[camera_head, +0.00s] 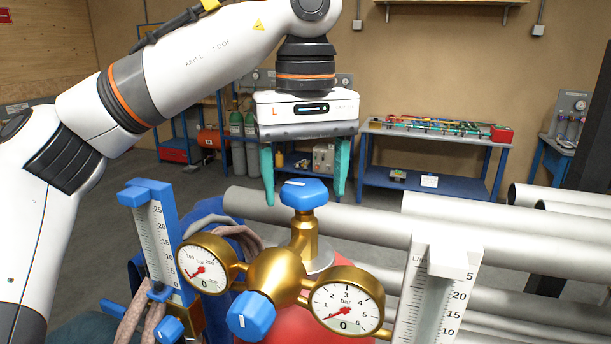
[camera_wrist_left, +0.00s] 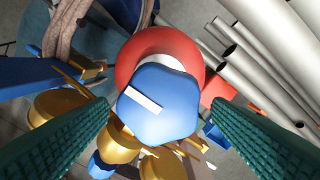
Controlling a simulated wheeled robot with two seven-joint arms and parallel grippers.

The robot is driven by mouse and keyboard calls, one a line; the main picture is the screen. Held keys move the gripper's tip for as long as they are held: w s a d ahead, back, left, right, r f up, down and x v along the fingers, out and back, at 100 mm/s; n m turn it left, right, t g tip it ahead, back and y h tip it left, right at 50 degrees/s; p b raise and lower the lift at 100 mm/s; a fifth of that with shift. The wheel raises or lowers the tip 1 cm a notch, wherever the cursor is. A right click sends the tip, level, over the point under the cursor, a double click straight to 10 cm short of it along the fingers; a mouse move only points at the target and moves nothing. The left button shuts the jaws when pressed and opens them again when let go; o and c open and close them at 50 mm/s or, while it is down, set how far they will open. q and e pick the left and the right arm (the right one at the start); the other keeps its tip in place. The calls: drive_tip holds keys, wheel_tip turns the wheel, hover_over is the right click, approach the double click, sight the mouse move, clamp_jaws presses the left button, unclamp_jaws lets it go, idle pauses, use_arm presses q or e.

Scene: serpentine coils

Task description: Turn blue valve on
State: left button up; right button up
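A blue valve knob (camera_head: 303,194) with a white mark sits on top of a brass regulator (camera_head: 275,275) with two round gauges. A second blue knob (camera_head: 251,316) faces forward, low on the regulator. My left gripper (camera_head: 306,200) points down over the top knob, with its teal fingers apart. In the left wrist view the top knob (camera_wrist_left: 160,104) lies between the two open fingers, with a gap on each side. Whether the fingertips reach down to the knob's level is hard to tell. My right gripper does not show.
A red cylinder (camera_head: 305,322) stands below the regulator. Flow meters with scales stand at left (camera_head: 157,240) and right (camera_head: 433,290). Grey pipes (camera_head: 500,240) run behind on the right. A blue workbench (camera_head: 425,180) stands farther back.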

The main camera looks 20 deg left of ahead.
use_arm(q)
drive_tip(key=c, duration=0.9)
drive_tip(key=shift+n, duration=0.3)
drive_tip(key=n, duration=0.4)
drive_tip(key=shift+w+d, duration=0.1)
drive_tip(key=n, duration=0.5)
drive_tip(key=shift+w+r+n, duration=0.1)
drive_tip(key=shift+n, duration=0.2)
drive_tip(key=n, duration=0.3)
drive_tip(key=shift+n, duration=0.3)
drive_tip(key=n, duration=0.3)
drive_tip(key=shift+w+n, duration=0.15)
drive_tip(key=shift+n, duration=0.25)
drive_tip(key=n, duration=0.6)
drive_tip(key=shift+r, duration=0.1)
drive_tip(key=shift+w+n, duration=0.1)
drive_tip(key=shift+n, duration=0.2)
